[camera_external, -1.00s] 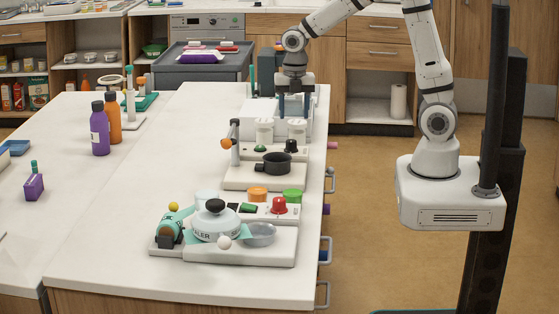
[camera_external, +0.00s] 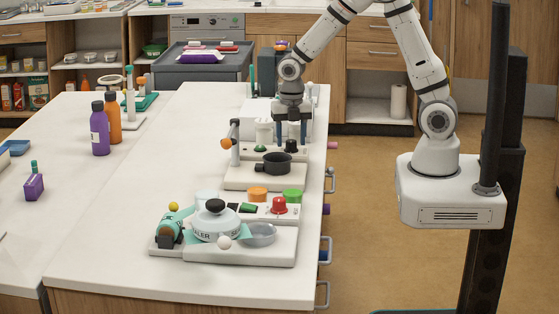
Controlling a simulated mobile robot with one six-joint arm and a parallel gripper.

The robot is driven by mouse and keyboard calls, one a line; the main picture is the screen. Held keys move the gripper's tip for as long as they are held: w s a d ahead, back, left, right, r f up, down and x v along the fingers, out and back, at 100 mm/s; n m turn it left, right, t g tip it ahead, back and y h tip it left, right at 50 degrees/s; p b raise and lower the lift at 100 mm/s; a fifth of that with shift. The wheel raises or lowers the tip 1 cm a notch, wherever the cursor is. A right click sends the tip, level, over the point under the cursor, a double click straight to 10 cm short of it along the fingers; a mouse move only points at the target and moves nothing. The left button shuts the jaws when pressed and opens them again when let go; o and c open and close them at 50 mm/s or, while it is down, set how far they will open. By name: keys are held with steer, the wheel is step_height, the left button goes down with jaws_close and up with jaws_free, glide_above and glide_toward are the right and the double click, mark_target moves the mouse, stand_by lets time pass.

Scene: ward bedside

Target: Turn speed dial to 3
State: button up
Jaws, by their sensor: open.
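My gripper (camera_external: 291,137) points straight down at the back of the white bench, its two dark fingers spread apart. A small black knob (camera_external: 291,146) shows at or between the fingertips. I cannot tell whether they touch it. A larger red knob (camera_external: 279,206) stands on the white panel nearer the camera, clear of my gripper. No dial numbers can be read, and I cannot tell for certain which knob is the speed dial.
A black pot (camera_external: 276,163) sits on a white base just in front of my gripper. Orange (camera_external: 257,193) and green (camera_external: 292,194) round pieces are nearer.

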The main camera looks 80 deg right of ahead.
steer(key=shift+c, duration=0.2)
steer(key=c, duration=0.9)
steer(key=shift+c, duration=0.2)
